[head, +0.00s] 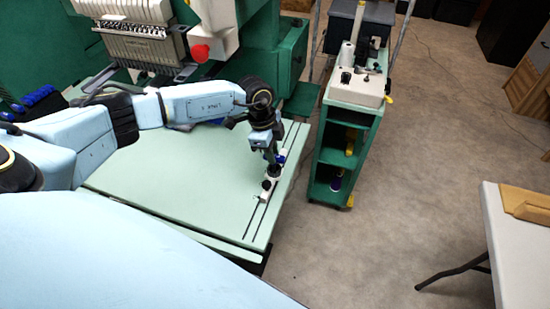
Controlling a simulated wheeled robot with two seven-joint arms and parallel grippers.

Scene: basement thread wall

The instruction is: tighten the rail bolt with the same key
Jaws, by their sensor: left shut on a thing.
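My left gripper (271,157) points down over the right side of the pale green machine table. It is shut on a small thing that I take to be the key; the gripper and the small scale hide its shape. Below it, a light rail piece (265,195) with dark and white round parts lies along the slotted right edge of the table. The rail bolt cannot be told apart from these parts, and I cannot tell whether the key touches it. A small blue item (281,158) shows just right of the fingertips. My right gripper is not in view.
The green embroidery machine (262,45) with a red button (200,53) stands behind the table (160,185). A green cart (345,130) with shelves stands to the right. A white folding table (515,245) is at the far right. Grey floor is clear between them.

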